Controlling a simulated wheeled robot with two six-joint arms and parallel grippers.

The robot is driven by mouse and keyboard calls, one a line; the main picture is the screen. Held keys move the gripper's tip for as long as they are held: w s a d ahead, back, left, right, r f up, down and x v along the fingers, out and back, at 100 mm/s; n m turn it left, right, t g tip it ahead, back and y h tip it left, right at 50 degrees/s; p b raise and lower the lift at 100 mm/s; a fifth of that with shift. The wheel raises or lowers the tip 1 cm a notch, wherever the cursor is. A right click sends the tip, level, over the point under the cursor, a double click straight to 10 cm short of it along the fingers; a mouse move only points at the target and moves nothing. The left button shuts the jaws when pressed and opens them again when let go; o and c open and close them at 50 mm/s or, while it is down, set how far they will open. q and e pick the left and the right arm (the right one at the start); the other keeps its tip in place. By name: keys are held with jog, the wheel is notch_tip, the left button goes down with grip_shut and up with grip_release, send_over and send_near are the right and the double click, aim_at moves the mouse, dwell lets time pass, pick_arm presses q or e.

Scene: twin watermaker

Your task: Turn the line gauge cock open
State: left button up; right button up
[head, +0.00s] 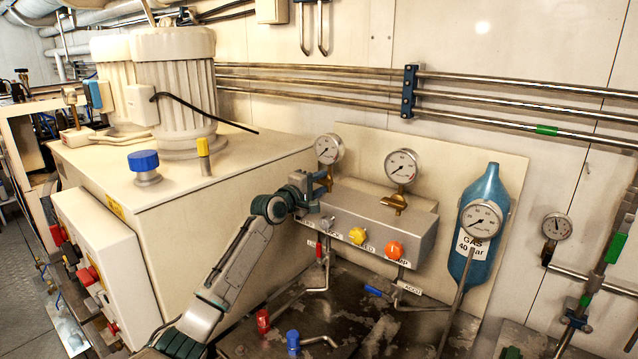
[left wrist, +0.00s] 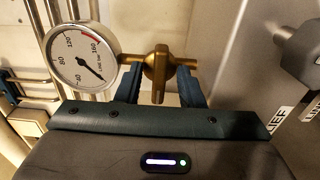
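The line gauge (head: 328,148) has a round white dial and stands at the left end of the grey metal block. It also shows in the left wrist view (left wrist: 80,56), left of its brass cock (left wrist: 158,68). The cock's flat handle points toward the bottom of that view, across the brass pipe. My left gripper (left wrist: 159,88) is open, with one dark finger on each side of the handle and gaps visible between. In the head view my left gripper (head: 316,180) is at the cock and hides part of it. My right gripper is not in view.
The grey block (head: 345,215) carries a grey, a yellow (head: 357,236) and an orange knob (head: 394,250). A second gauge (head: 402,166) with a brass cock stands to the right. A blue gas bottle (head: 486,190) is further right. A large cream cabinet (head: 215,205) stands left.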

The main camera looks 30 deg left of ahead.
pick_arm(q)
jog(key=shift+c, duration=0.2)
grip_shut()
